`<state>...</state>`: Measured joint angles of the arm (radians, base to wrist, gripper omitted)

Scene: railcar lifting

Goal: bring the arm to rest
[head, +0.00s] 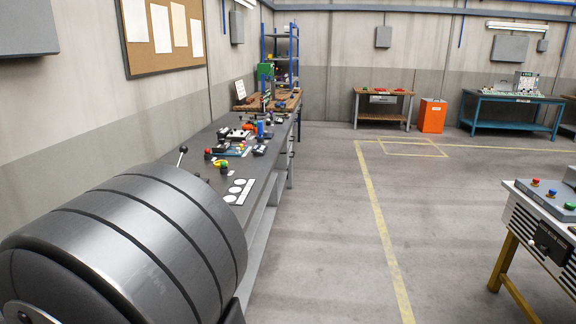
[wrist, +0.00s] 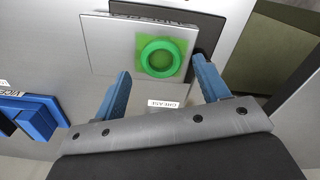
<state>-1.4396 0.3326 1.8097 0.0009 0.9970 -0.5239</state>
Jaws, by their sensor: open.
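My gripper (wrist: 162,88) shows in the wrist view with two blue fingers spread apart and nothing held between them. Beyond the fingertips is a green ring-shaped part (wrist: 143,50) on a bright green square, mounted on a silver plate (wrist: 98,42). I cannot tell whether the fingers touch the panel. In the head view a large dark grey banded cylinder, which looks like part of my own arm, fills the lower left; my gripper does not show there.
A blue block-like control (wrist: 35,115) with a label sits left in the wrist view. In the head view a long workbench (head: 262,180) with levers and coloured parts runs along the left wall. A control table (head: 545,215) stands at right. The floor (head: 335,240) between is clear.

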